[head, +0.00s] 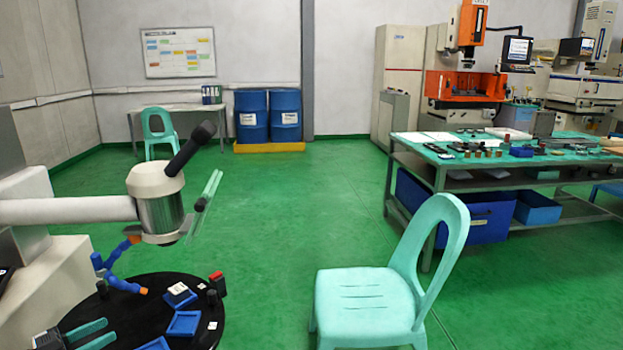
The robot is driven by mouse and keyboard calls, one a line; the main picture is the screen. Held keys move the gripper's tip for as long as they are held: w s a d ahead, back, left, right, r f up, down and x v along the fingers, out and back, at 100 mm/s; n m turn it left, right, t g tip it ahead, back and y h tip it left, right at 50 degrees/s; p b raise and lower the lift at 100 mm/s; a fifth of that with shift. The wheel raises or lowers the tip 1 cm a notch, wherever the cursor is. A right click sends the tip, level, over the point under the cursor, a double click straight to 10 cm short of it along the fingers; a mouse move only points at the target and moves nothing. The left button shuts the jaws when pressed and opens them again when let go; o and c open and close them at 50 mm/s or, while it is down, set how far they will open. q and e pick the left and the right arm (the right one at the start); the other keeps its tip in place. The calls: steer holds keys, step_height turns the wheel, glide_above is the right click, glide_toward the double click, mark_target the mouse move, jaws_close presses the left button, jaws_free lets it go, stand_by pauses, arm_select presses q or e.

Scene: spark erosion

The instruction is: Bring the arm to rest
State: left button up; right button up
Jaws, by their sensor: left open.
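My left gripper (111,330) shows at the bottom left, its arm coming in from the left edge. Its two teal fingers are apart, point to the right and hold nothing that I can see. It is low in the picture, in front of or over the left part of a round black table (232,302). I cannot tell whether it touches the table top. The rest of this arm is mostly out of the picture. My right gripper is not in view.
Blue trays (184,323) and a red-topped block (217,282) stand on the black table. A steel-and-white machine head (160,205) with a blue-orange hose (118,278) overhangs it. A teal chair (365,300) stands right. Green floor (290,205) behind is clear.

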arm_select(q)
steer(key=s+d+f+n+y, duration=0.1)
steer(key=s+d+f+y, duration=0.1)
steer(key=d+f, duration=0.45)
steer(key=s+d+f+n+y, duration=0.2)
steer(key=d+f+y, duration=0.1)
steer(key=d, duration=0.6)
steer(key=s+d+f+n+y, duration=0.1)
steer(key=s+d+f+y, duration=0.15)
steer(key=d+f, duration=0.35)
steer(key=s+d+r+n+g+y, duration=0.15)
steer(key=s+g+y, duration=0.5)
steer(key=s, duration=1.75)
step_height(320, 180, down, 22)
steer(key=s+f+g+h+p, duration=0.1)
steer(key=g+h+p, duration=0.2)
steer(key=g+p, duration=0.15)
steer(key=s+a+f+p, duration=0.1)
steer(key=s+f, duration=0.5)
steer(key=s, duration=0.2)
steer(key=s+a+f+g+p, duration=0.1)
steer(key=s+f, duration=0.5)
steer(key=s, duration=0.2)
steer(key=shift+s+a+y+p, duration=0.25)
steer(key=shift+a+y+p, duration=0.05)
steer(key=shift+a+p, duration=0.1)
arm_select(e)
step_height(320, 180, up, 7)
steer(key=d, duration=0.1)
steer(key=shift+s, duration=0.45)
